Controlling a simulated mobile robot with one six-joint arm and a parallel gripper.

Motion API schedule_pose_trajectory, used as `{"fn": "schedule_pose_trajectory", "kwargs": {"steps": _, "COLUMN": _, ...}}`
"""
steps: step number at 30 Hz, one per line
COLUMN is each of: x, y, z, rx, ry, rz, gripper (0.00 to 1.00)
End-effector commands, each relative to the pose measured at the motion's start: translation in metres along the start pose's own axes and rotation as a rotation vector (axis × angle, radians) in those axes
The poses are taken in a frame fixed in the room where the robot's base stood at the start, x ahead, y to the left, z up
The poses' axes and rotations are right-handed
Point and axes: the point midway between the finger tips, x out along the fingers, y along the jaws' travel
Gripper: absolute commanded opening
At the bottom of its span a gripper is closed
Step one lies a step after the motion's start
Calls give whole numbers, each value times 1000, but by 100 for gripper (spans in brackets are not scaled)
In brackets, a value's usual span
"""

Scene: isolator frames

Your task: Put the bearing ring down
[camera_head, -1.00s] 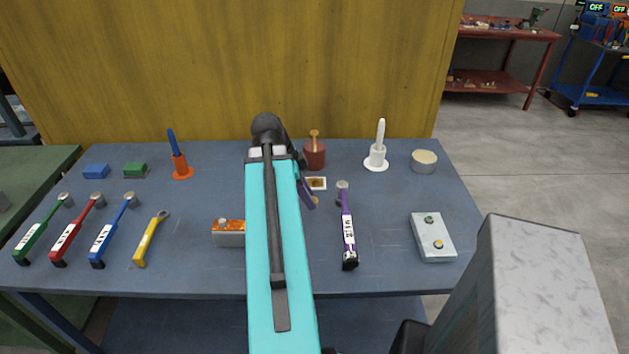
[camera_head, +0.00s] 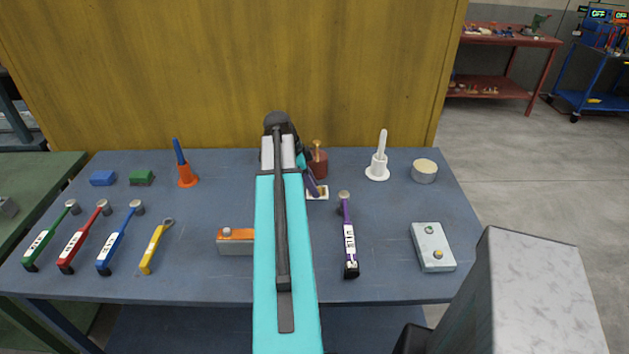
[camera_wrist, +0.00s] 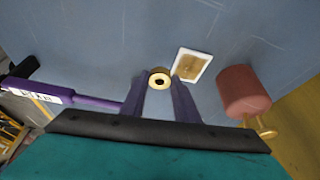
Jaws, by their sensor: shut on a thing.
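My gripper (camera_wrist: 160,87) has purple fingers and is shut on the ring. A white square plate with a tan centre (camera_wrist: 192,66) lies on the table just right of the ring in the wrist view. In the head view this plate (camera_head: 318,193) is partly covered by my purple finger, and the ring is hidden by my arm. I cannot tell how high the ring is above the table.
A dark red cylinder (camera_wrist: 242,90) with a tan knob stands close right of the plate. A purple-handled tool (camera_head: 348,240) lies in front. A white peg on a round base (camera_head: 378,167), a round tin (camera_head: 424,172) and a grey box (camera_head: 433,248) are to the right.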

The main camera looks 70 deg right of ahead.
Motion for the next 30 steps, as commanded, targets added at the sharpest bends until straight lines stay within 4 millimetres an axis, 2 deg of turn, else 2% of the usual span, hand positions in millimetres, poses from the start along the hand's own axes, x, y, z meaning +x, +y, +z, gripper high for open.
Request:
{"fn": "schedule_pose_trajectory", "kwargs": {"steps": 6, "x": 2, "y": -27, "z": -4, "rx": 1, "ry": 0, "rz": 0, "gripper": 4}}
{"fn": "schedule_pose_trajectory", "kwargs": {"steps": 15, "x": 7, "y": -55, "z": -8, "rx": 0, "ry": 0, "rz": 0, "gripper": 4}}
{"fn": "schedule_pose_trajectory", "kwargs": {"steps": 30, "x": 10, "y": -59, "z": -8, "rx": 0, "ry": 0, "rz": -1, "gripper": 4}}
